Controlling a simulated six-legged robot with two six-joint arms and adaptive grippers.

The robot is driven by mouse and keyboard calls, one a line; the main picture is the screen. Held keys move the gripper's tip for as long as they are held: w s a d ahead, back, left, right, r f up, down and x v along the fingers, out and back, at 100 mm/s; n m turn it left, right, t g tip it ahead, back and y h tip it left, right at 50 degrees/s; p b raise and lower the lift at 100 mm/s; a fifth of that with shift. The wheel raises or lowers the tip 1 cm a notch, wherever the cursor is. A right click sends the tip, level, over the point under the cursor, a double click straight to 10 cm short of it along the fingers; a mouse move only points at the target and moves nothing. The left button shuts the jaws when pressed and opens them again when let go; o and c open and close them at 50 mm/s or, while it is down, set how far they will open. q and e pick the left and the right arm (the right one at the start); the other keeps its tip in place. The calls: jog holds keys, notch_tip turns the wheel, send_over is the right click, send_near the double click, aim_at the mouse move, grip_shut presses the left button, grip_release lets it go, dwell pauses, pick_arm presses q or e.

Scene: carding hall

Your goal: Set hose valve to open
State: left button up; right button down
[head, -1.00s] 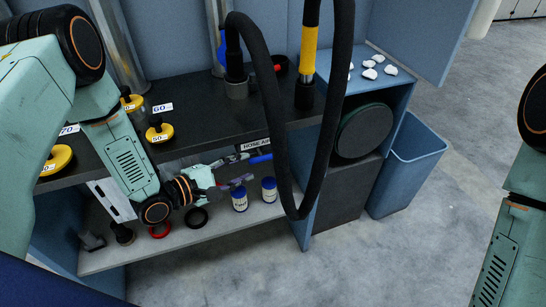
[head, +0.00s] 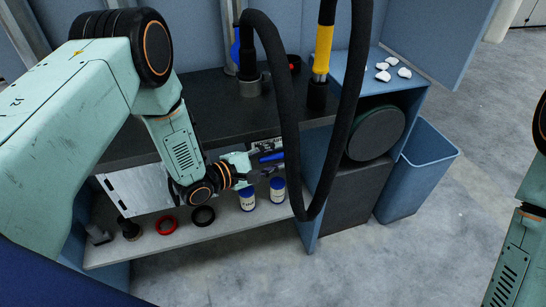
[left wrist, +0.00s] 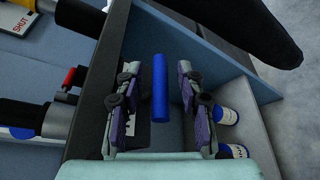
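A blue cylindrical handle (head: 271,157) sticks out at the front edge of the dark worktop, by a partly hidden white label (head: 264,145). I take it to be the hose valve's handle; whether it is set open or shut I cannot tell. My left gripper (head: 264,163) is open at the handle. In the left wrist view, the blue handle (left wrist: 160,88) lies lengthwise between the spread fingers of the left gripper (left wrist: 157,84), with a gap on both sides. My right gripper is out of view; only part of the right arm shows at the right edge.
A thick black hose (head: 286,110) loops down just right of the handle. Two blue-lidded jars (head: 248,200) stand on the lower shelf (head: 180,240), beside red and black rings. A blue bin (head: 417,175) stands at right. In the left wrist view, a red lever (left wrist: 69,78) and a SHUT plate (left wrist: 18,17) show.

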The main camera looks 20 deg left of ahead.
pick_arm(q)
jog(key=shift+w+f, duration=0.15)
jog(key=c, duration=0.4)
grip_shut()
